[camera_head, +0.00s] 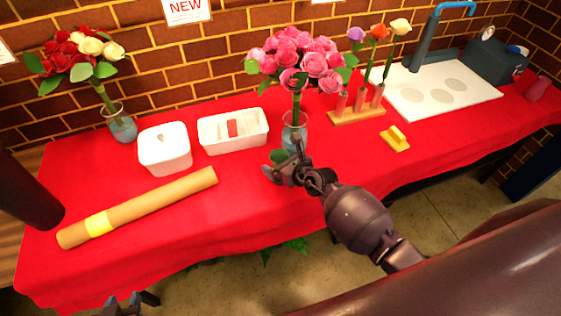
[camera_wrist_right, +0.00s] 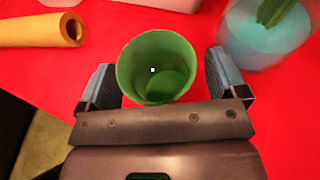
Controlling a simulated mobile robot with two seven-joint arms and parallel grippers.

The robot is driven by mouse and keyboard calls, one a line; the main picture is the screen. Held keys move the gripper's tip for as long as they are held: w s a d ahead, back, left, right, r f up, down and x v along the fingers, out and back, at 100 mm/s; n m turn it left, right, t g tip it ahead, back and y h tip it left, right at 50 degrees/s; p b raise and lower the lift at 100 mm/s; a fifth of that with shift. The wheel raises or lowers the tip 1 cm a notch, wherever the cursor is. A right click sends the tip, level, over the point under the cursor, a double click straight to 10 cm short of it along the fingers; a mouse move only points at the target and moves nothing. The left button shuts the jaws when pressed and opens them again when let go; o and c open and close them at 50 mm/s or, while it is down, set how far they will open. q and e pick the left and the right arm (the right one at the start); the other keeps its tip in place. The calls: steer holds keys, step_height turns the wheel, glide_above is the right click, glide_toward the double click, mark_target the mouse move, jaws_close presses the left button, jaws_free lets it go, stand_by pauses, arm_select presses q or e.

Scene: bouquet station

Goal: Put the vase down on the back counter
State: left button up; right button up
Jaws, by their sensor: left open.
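A green, hollow, round vessel that looks like a vase (camera_wrist_right: 158,65) sits between the finger pads of my right gripper (camera_wrist_right: 160,85), its open rim facing the wrist camera. In the head view only a little green (camera_head: 278,156) shows at the right gripper (camera_head: 284,170), low over the red-covered counter; whether its base touches the cloth is hidden. Just beyond stands a glass vase (camera_head: 294,135) of pink roses; it also shows in the right wrist view (camera_wrist_right: 265,35). My left gripper (camera_head: 125,305) is open and empty at the bottom left, partly cut off.
The red-covered counter (camera_head: 240,205) runs along the brick wall. A brown paper roll (camera_head: 150,203), white containers (camera_head: 165,148) (camera_head: 233,130), a glass vase with red and cream roses (camera_head: 122,126) and a flower stand (camera_head: 357,114) occupy it. Cloth is bare right of the roll.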

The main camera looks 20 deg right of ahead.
steer(key=shift+r, duration=0.15)
steer(key=shift+s+d+r, duration=0.1)
steer(key=shift+s, duration=0.15)
steer(key=s+d+r+m+t+h+p, duration=0.15)
steer(key=s+d+r+m, duration=0.25)
steer(key=s+m, duration=0.55)
steer(key=s+d+r+m+t+h, duration=0.2)
steer(key=s+d+r+m+t, duration=0.15)
steer(key=s+m, duration=0.6)
steer(key=s+d+f+m+g+h, duration=0.1)
steer(key=s+f+m+g, duration=0.1)
steer(key=m, duration=0.8)
steer(key=s+d+f+m+g+h, duration=0.1)
steer(key=s+f+m+g, duration=0.2)
steer(key=m, duration=0.7)
steer(key=shift+s+d+f+m+g, duration=0.35)
steer(key=shift+s+f, duration=0.25)
steer(key=shift+s, duration=0.3)
